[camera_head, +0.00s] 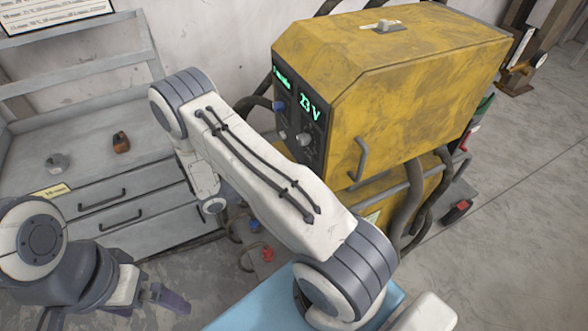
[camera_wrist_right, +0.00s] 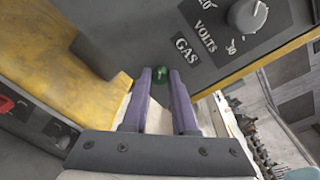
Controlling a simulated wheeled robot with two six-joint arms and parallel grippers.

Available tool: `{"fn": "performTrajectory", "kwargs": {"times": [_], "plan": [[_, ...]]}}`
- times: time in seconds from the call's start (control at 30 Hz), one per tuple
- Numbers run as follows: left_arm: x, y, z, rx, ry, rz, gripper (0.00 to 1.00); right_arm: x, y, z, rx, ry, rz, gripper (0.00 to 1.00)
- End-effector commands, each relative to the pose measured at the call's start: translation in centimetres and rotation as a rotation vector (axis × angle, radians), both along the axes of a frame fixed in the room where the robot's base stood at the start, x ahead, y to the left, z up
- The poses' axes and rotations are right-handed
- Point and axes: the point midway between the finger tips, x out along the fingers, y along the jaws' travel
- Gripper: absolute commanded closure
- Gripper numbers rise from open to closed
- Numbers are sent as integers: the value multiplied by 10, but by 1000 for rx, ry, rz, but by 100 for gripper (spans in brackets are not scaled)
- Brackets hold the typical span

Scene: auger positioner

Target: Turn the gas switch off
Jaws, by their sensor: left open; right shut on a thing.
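In the head view my right arm crosses in front of the yellow welding machine (camera_head: 400,85), and the right gripper is hidden there. My left gripper (camera_head: 168,298) is open and empty at the lower left, well away from the machine.
A volts knob (camera_wrist_right: 247,14) sits on the panel near the switch. The machine has a handle (camera_head: 360,160) on its side and hanging hoses. A grey drawer bench (camera_head: 120,180) with small items stands at the left. A light blue surface (camera_head: 262,308) is at the bottom.

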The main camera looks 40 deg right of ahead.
Motion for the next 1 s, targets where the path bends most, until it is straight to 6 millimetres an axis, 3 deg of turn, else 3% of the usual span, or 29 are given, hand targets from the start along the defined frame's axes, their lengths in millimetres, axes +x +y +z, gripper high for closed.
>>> {"fn": "performTrajectory", "kwargs": {"times": [0.53, 0.57, 0.63, 1.0], "plan": [[0, 0, 1, 0, 0, 0, 0, 2, 1, -1, 8, 22, 5, 100], [0, 0, 1, 0, 0, 0, 0, 2, 1, -1, 8, 22, 5, 70], [0, 0, 1, 0, 0, 0, 0, 2, 1, -1, 8, 22, 4, 44], [0, 0, 0, 0, 0, 0, 0, 2, 3, 0, 6, 22, 3, 44]]}}
